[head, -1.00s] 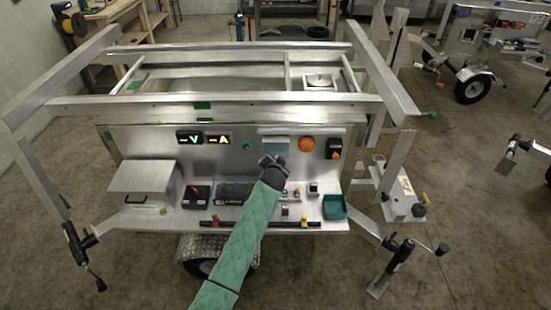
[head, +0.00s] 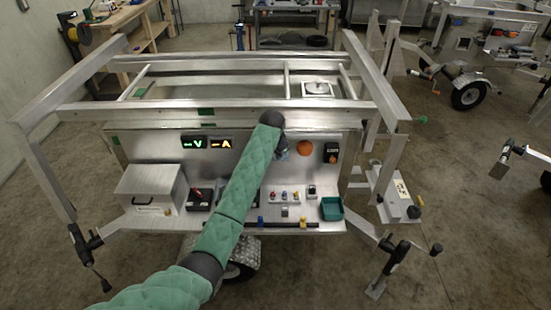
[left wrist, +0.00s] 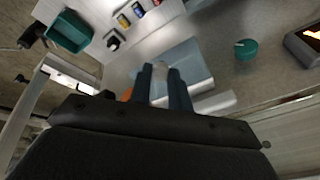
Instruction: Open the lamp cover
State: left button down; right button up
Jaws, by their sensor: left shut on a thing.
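The lamp cover looks like a light blue, see-through box on the trailer's upright panel. In the left wrist view the lamp cover (left wrist: 190,58) is at the middle, just beyond my fingers. In the head view my arm hides most or all of it. My left gripper (left wrist: 161,76) is shut on a pale piece at the cover's edge. In the head view my left gripper (head: 283,151) points down at the panel, mostly covered by my dark wrist. I cannot tell from these views how far the cover is tilted. My right gripper is not in view.
An orange dome (head: 304,147) and a black switch box (head: 331,152) are right of the gripper. Two lit displays (head: 207,142) are to its left. A teal tray (head: 331,208) and small devices stand on the shelf below. The trailer's frame rail (head: 180,110) runs above.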

pick_arm(q)
jog(key=shift+w+r+g, duration=0.3)
jog(key=shift+r+g, duration=0.25)
jog(key=shift+g, duration=0.35)
jog(key=shift+w+r+g, duration=0.1)
jog(key=shift+r+g, duration=0.05)
jog(key=shift+g, duration=0.25)
jog(key=c, duration=1.3)
grip_release()
jog(key=shift+r, duration=0.1)
